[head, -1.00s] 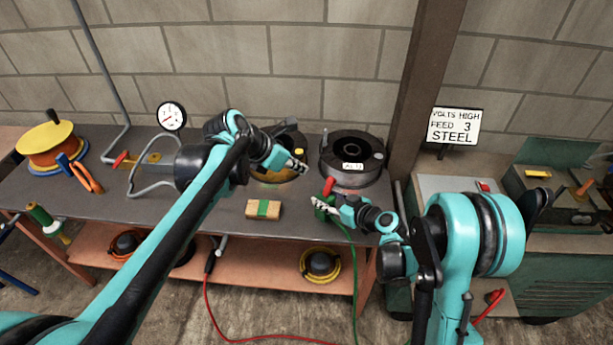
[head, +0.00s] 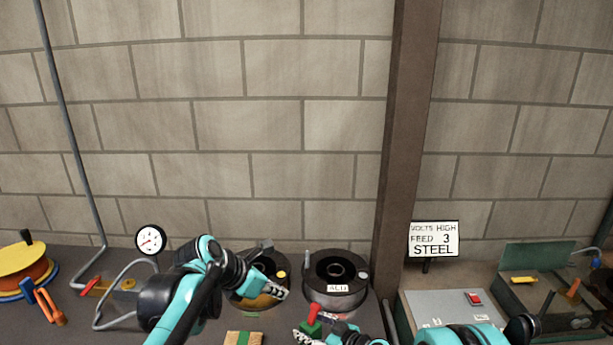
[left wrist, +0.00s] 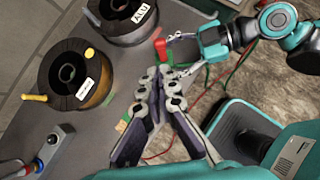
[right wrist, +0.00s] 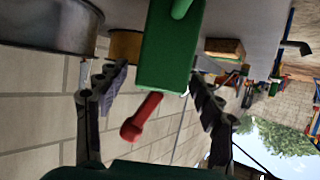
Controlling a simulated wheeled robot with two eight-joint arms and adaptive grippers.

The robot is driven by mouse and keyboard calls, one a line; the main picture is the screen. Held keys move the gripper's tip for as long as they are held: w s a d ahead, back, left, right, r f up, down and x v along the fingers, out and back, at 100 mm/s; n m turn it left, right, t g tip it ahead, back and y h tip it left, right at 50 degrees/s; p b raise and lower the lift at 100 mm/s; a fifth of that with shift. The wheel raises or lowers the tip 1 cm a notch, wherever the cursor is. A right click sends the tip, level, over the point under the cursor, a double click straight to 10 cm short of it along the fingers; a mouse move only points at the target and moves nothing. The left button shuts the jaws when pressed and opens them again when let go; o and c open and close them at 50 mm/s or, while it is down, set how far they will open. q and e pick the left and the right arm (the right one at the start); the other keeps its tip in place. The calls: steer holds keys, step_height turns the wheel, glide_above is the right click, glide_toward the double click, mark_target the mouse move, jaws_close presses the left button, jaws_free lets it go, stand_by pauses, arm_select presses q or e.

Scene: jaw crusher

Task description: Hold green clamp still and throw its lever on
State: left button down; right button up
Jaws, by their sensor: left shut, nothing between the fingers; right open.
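The green clamp (head: 312,328) with its red lever (head: 314,312) is at the front of the bench, below the black ALU spool in the head view. In the right wrist view the green clamp (right wrist: 166,50) stands between the spread fingers, with the red lever (right wrist: 141,117) pointing toward the palm. My right gripper (right wrist: 155,78) is open around the clamp; I cannot see contact. My left gripper (head: 279,291) is shut and empty, to the upper left of the clamp. In the left wrist view its fingertips (left wrist: 166,74) are just short of the red lever (left wrist: 160,49).
The ALU spool (head: 335,270) and a yellow-wound spool (head: 262,300) stand close behind the grippers. A tan block with a green band (head: 243,338) lies left of the clamp. A gauge (head: 150,239) and a welder box (head: 447,308) are farther out.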

arm_select(q)
steer(key=s+a+f+m+y, duration=0.3)
steer(key=s+a+f+m, duration=0.2)
steer(key=s+m, duration=0.5)
steer(key=s+a+f+m+t+y, duration=0.1)
steer(key=s+a+f+m, duration=0.4)
steer(key=s+m, duration=0.5)
steer(key=shift+s+f+m+t+y, duration=0.45)
steer(key=shift+m+y, duration=0.45)
steer(key=shift+m, duration=2.6)
arm_select(e)
steer(key=s+d+r+m+h, duration=0.3)
steer(key=s+d, duration=0.3)
steer(key=s, duration=0.3)
steer(key=s+d+r+m+g+h, duration=0.1)
steer(key=s+d+r+m+h, duration=0.2)
steer(key=s, duration=0.6)
steer(key=s+d+r+m+g+h, duration=0.1)
steer(key=s+d+r+m+h, duration=0.2)
steer(key=s+d, duration=0.5)
steer(key=shift+s+d+r+h, duration=0.3)
steer(key=shift+s+r, duration=0.3)
steer(key=shift+s, duration=0.4)
arm_select(q)
steer(key=shift+f, duration=0.1)
